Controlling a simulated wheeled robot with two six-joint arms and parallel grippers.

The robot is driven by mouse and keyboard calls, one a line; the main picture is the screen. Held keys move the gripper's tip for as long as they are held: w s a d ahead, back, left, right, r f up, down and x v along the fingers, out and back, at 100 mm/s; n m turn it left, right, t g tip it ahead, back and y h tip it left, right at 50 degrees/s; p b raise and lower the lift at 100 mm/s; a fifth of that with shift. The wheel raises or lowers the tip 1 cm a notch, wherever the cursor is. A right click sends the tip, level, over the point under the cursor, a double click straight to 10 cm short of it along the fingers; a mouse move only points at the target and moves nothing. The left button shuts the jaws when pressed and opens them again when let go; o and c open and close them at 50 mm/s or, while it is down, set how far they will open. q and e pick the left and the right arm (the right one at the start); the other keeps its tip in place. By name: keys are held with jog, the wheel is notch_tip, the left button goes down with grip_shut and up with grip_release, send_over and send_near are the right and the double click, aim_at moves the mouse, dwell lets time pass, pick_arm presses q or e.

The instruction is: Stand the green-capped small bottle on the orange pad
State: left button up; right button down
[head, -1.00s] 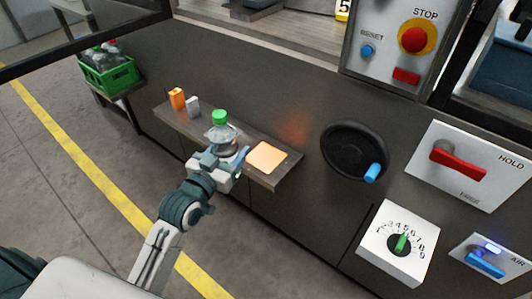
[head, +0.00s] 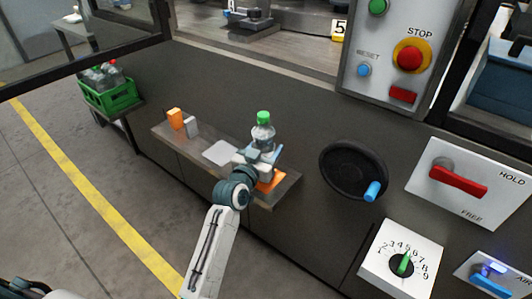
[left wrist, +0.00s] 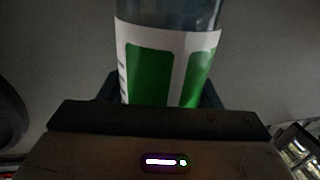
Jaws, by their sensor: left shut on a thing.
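The green-capped small bottle (head: 263,137) is clear and upright, over the right part of the narrow shelf. My left gripper (head: 263,158) is shut on the bottle's lower part. In the left wrist view the bottle (left wrist: 168,62) shows its white label with green blocks between the fingers. The orange pad (head: 277,180) lies at the shelf's right end, just in front of the bottle and partly hidden by my gripper. I cannot tell whether the bottle's base touches anything. My right gripper is not in view.
A pale grey square (head: 221,153) lies on the shelf (head: 172,139), left of my gripper. An orange block (head: 175,118) and a grey block (head: 191,127) stand at its left end. A black handwheel (head: 348,172) with a blue knob is right of the shelf.

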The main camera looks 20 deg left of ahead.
pick_arm(q)
jog(key=shift+f, duration=0.75)
jog(key=o, duration=1.4)
jog(key=shift+c, duration=0.2)
jog(key=s+a, duration=0.2)
jog(key=s, duration=1)
jog(key=s+a+f+g+y, duration=0.1)
jog(key=s+f+g, duration=0.5)
jog(key=s, duration=0.7)
jog(key=s+a+f+g+y, duration=0.1)
jog(key=s+a+f+g, duration=0.2)
jog(key=s, duration=1)
notch_tip(320, 180, down, 5)
jog(key=g, duration=0.3)
jog(key=shift+s+f+n+g+y, duration=0.2)
jog(key=shift+n+g+y, duration=0.1)
jog(key=shift+n+y, duration=0.1)
